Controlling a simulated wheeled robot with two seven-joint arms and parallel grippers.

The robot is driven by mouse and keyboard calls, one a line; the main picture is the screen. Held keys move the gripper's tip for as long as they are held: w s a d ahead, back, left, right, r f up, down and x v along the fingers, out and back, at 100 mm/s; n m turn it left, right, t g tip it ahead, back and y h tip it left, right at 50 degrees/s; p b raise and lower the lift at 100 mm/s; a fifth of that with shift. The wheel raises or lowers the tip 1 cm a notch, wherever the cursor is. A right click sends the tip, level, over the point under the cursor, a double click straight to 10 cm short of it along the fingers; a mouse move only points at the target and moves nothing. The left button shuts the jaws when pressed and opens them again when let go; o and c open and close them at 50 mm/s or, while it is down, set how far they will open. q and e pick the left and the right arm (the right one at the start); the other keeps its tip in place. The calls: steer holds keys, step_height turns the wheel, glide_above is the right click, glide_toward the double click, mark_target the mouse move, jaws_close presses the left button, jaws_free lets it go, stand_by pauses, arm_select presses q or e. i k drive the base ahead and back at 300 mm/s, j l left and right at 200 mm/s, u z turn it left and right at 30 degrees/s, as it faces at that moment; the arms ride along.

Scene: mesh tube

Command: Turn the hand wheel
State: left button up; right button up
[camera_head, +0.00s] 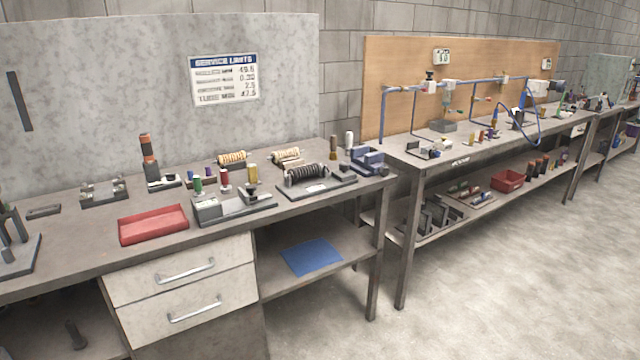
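No hand wheel is clear at this size. A blue pipe run (400,90) stands on the far bench in front of a wooden backboard (385,58). A small dark knob (430,76) sits on top of a white fitting on that pipe; I cannot tell if it is a wheel. Small red and green handles show lower on the pipe run. Neither of my grippers is in view.
The near bench (75,258) holds a red tray (152,225), spools, coils and metal fixtures. Drawers (185,275) and a shelf with a blue sheet (311,257) are below. The far bench has a red bin (507,180) on its shelf. The floor (500,290) at right is clear.

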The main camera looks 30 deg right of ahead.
mark_target(344, 167)
steer(key=i+l+z, duration=0.25)
steer(key=i+l, duration=0.2)
steer(key=i+l+z, duration=0.2)
steer(key=i+l, duration=0.25)
steer(key=i+l+z, duration=0.25)
steer(key=i+l, duration=0.25)
steer(key=i+l+z, duration=0.2)
steer(key=i, duration=0.35)
steer(key=i+l+z, duration=0.25)
steer(key=i, duration=0.3)
